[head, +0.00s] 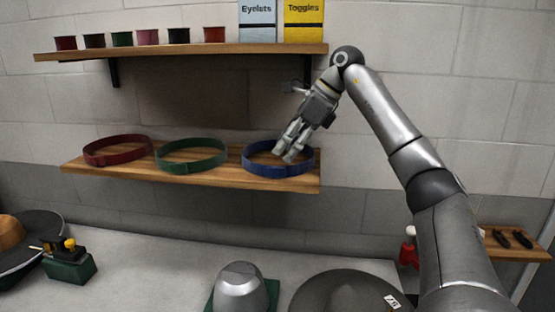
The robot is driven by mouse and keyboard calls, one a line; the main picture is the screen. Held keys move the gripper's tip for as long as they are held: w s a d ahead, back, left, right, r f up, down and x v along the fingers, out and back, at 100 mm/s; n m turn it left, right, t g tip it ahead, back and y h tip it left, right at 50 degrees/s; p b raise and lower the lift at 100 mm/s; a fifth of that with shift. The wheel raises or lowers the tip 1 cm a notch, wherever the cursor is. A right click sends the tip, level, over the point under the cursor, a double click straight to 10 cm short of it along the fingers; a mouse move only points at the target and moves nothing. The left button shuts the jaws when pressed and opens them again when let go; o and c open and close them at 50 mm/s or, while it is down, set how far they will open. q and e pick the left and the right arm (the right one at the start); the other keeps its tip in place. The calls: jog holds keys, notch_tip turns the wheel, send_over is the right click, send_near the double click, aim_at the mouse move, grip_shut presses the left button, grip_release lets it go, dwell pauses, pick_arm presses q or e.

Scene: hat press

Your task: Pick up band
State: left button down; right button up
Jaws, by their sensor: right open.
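Three ring-shaped bands lie on the lower wooden shelf (225,178): a dark red band (103,158) at the left, a green band (190,167) in the middle and a blue band (262,170) at the right. My right gripper (287,155) is open, with its fingers pointing down at the right part of the blue band. The fingers cover part of the band's right side. I cannot tell whether they touch it. My left gripper is not in view.
An upper shelf (180,53) holds several small coloured pots, an Eyelets box (257,22) and a Toggles box (303,22). Below, a pale table (150,270) bears a brimmed hat (22,243), a grey dome (241,285) and a dark grey hat (340,292).

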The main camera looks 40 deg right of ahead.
aim_at(273, 167)
jog(key=shift+w+f, duration=0.2)
jog(key=shift+f, duration=0.15)
jog(key=shift+w+f, duration=0.2)
jog(key=shift+f, duration=0.1)
jog(key=p+x, duration=0.1)
jog(key=x, duration=0.3)
jog(key=shift+a+p, duration=0.1)
jog(key=shift+p, duration=0.25)
jog(key=shift+w+a+f, duration=0.1)
jog(key=shift+w+f, duration=0.05)
jog(key=shift+f, duration=0.1)
jog(key=shift+c, duration=0.3)
grip_shut()
